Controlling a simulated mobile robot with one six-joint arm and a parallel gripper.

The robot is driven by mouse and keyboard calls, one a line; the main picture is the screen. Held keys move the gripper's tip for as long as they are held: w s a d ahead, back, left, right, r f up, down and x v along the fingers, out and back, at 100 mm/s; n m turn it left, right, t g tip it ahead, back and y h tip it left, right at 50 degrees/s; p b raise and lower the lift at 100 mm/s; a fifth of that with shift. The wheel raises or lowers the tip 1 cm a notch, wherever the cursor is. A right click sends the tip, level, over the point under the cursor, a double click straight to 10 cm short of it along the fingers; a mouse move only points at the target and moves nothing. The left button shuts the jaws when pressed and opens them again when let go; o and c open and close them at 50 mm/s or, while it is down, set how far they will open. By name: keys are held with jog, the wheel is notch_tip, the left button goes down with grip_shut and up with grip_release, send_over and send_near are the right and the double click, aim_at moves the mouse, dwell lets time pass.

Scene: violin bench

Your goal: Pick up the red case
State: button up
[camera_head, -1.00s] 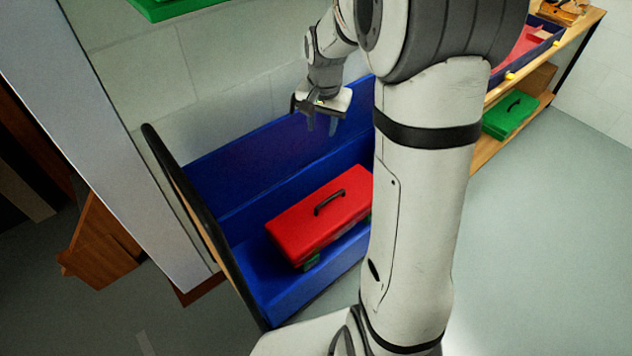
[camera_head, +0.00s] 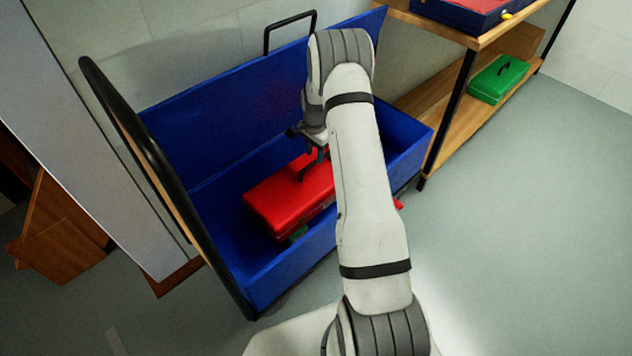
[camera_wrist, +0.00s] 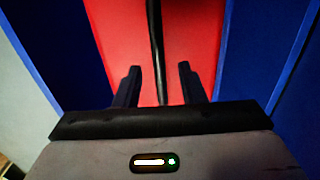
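My gripper (camera_head: 316,155) is right above the case at the handle. In the wrist view, the red lid (camera_wrist: 200,45) fills the middle. The black handle (camera_wrist: 157,45) runs between the two fingers of my gripper (camera_wrist: 160,85), which are apart with a gap on each side of it. A bit of green shows under the case.
The blue bench has a tall back (camera_head: 230,110) and a black-edged end panel (camera_head: 150,160) at the left. A wooden shelf (camera_head: 445,125) at the right holds a green case (camera_head: 498,80) below and a blue tray above. Grey floor at the right is clear.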

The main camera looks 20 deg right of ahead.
aim_at(315, 161)
notch_tip(315, 161, down, 5)
jog(key=shift+d+f+b, duration=0.1)
jog(key=shift+d+b, duration=0.05)
jog(key=shift+b, duration=0.9)
jog(key=shift+c, duration=0.5)
grip_shut()
jog(key=shift+r, duration=0.2)
